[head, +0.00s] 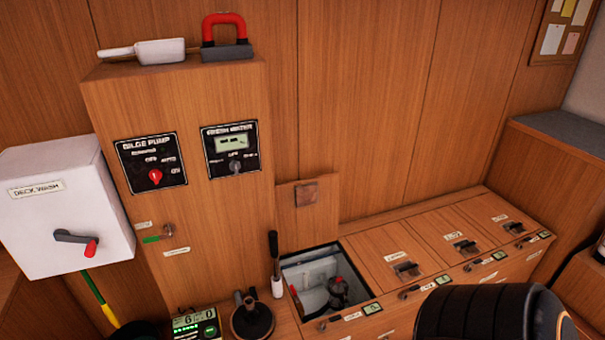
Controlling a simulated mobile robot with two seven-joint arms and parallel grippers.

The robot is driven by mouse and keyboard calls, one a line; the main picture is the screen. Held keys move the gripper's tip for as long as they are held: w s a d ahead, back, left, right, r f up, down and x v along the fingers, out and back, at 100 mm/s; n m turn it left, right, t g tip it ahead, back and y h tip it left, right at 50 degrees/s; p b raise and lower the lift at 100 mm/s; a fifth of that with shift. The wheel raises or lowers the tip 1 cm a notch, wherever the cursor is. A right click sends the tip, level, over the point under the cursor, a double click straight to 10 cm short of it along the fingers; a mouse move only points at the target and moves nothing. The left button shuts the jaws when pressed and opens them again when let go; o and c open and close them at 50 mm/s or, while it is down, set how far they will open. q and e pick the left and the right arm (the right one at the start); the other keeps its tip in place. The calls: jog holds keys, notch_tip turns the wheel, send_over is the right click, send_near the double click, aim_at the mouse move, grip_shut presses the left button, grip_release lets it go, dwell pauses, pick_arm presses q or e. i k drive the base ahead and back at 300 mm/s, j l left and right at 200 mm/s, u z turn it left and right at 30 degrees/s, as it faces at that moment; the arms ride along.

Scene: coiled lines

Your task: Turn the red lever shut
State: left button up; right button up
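Inside the open locker (375,290) at bottom center there is a dark valve-like fitting (338,290) among pale parts. A thin red lever (295,303) shows at the locker's left side, partly hidden by the rim, so its exact angle is hard to tell. A separate dark handle with a red tip (78,241) is on the white deck wash box (60,190) at the left.
The locker's lid (300,225) stands raised behind the opening. A black-handled tool (275,262) stands upright at the locker's left corner. Closed lids with latches (407,270) run to the right. A bilge pump panel (150,162) with a red knob is above left.

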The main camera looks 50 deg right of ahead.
aim_at(292, 289)
jog(key=k+l+z, duration=0.1)
jog(key=z, duration=1.35)
